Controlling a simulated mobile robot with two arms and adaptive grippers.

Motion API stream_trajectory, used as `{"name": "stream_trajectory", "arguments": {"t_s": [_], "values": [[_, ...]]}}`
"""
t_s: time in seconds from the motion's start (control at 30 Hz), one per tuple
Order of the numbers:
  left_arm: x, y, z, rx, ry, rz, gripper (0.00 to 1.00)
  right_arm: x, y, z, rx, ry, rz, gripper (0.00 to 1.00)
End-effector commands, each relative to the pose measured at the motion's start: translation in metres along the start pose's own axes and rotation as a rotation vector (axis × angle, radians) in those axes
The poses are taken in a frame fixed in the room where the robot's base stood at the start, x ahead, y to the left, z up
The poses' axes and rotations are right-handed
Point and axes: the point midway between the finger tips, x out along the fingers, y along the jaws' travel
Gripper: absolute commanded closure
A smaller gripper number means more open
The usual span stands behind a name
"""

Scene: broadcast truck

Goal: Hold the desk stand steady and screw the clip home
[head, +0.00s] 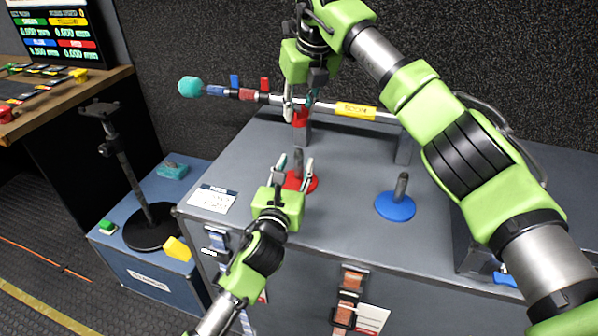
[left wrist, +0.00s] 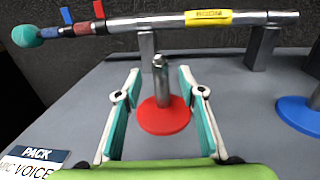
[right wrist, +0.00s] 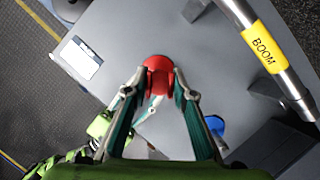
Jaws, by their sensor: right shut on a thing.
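The red desk stand (head: 300,182) stands upright on the grey case top, with a round red base and a short grey post. My left gripper (head: 294,168) is low at this stand; in the left wrist view its open fingers flank the post (left wrist: 160,82) with gaps on both sides. My right gripper (head: 300,102) is above and behind the stand, pointing down, shut on a red clip (head: 300,118). In the right wrist view the red clip (right wrist: 158,76) shows between the fingertips. The clip is apart from the post. Its lower end is not clear.
A boom pole (head: 375,114) with a teal-tipped microphone (head: 190,87) lies across supports at the back, close to my right gripper. A blue desk stand (head: 395,205) stands to the right. A label card (head: 213,198) lies at left. Case top between the stands is clear.

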Motion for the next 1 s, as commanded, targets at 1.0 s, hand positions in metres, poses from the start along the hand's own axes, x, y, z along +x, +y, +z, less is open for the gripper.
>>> {"name": "stream_trajectory", "arguments": {"t_s": [1.0], "values": [[0.014,-0.001,0.0,0.0,0.0,-0.001,1.0,0.017,-0.001,-0.007,0.0,0.001,-0.001,0.93]]}}
